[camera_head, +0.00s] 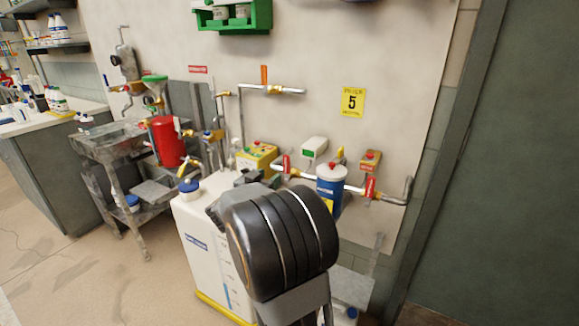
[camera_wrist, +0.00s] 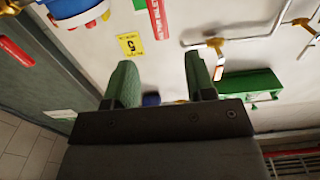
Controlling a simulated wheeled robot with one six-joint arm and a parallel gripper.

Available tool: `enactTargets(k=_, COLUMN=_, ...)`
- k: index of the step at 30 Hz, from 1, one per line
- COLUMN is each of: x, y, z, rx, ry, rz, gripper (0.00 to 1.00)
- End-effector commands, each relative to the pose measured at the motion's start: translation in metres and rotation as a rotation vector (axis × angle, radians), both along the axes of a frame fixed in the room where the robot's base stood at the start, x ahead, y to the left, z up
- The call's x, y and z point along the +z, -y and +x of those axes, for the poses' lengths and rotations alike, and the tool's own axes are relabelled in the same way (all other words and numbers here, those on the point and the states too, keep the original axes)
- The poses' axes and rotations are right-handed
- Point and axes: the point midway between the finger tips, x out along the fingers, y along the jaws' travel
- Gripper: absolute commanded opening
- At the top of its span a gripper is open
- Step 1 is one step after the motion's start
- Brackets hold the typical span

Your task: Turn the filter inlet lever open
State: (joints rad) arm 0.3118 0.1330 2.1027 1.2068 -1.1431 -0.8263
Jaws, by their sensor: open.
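The blue filter canister (camera_head: 330,190) with a white lid sits on a pipe along the wall. A red lever (camera_head: 286,163) is upright on the pipe to its left. A second red lever (camera_head: 370,188) is on the right. No readable label shows which is the inlet. The wrist view looks turned round: one red lever (camera_wrist: 156,18) is at the top middle, the other (camera_wrist: 15,50) at the left, the canister (camera_wrist: 72,10) between them. My gripper (camera_wrist: 162,82) is open and empty, its green fingers apart and away from both levers. In the head view my arm hides the fingers.
A white jug (camera_head: 205,245) stands left of my arm. A yellow box (camera_head: 257,157) and a white meter (camera_head: 314,148) are near the pipe. An orange-handled pipe (camera_head: 264,76) runs above. A green shelf (camera_head: 233,18) hangs higher. Open floor lies at lower left.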

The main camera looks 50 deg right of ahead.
Motion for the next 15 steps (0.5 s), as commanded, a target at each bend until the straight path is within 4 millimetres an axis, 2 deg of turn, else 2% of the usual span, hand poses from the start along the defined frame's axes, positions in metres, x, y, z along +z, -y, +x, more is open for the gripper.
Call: enactTargets(k=15, x=0.0, y=0.092, z=0.021, rx=-0.004, ry=0.0, rz=-0.002, gripper=0.5)
